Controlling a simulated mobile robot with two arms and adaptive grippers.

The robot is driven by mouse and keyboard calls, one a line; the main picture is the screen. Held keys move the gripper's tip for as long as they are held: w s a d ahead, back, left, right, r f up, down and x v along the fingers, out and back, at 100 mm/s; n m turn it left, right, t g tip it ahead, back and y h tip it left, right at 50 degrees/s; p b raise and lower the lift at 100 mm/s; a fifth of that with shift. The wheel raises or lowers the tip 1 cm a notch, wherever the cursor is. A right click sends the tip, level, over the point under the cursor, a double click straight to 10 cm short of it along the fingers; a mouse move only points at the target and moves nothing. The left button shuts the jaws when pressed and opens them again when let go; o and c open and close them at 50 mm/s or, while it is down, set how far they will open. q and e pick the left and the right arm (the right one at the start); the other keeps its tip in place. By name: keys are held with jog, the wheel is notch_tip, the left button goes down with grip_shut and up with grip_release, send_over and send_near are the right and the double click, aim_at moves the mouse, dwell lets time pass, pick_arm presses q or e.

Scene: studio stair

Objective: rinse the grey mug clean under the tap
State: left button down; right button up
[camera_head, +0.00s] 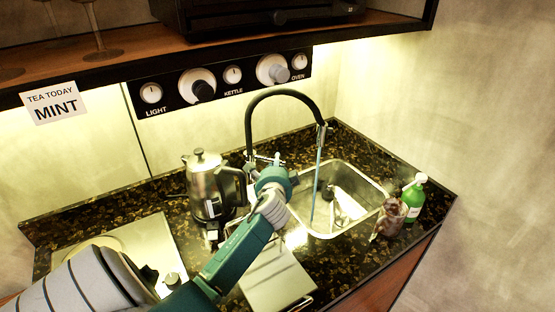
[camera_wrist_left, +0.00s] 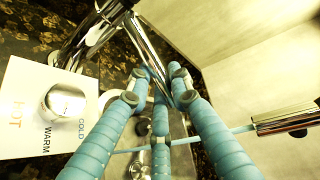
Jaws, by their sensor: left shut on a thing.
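My left gripper (camera_head: 272,172) is at the foot of the black arched tap (camera_head: 283,92). In the left wrist view its blue fingers (camera_wrist_left: 155,85) are closed around the tap's chrome lever (camera_wrist_left: 160,50). A thin blue stream of water (camera_head: 317,175) falls from the spout into the steel sink (camera_head: 375,190); it also shows in the wrist view leaving the spout (camera_wrist_left: 287,119). A dark and silvery shape (camera_head: 335,200) lies in the sink; I cannot tell whether it is the grey mug. My right gripper is out of view.
A steel kettle (camera_head: 203,185) stands left of the tap. A green bottle (camera_head: 415,195) and a small brown object (camera_head: 388,218) stand right of the sink. A card marked hot, warm and cold (camera_wrist_left: 40,112) is beside the lever. A shelf (camera_head: 100,70) overhangs the counter.

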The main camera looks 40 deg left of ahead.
pick_arm(q)
jog(key=c, duration=1.6)
grip_release()
jog(key=shift+o, duration=0.2)
jog(key=shift+s+d, duration=0.25)
jog(key=v, duration=1.1)
jog(key=shift+s, duration=0.2)
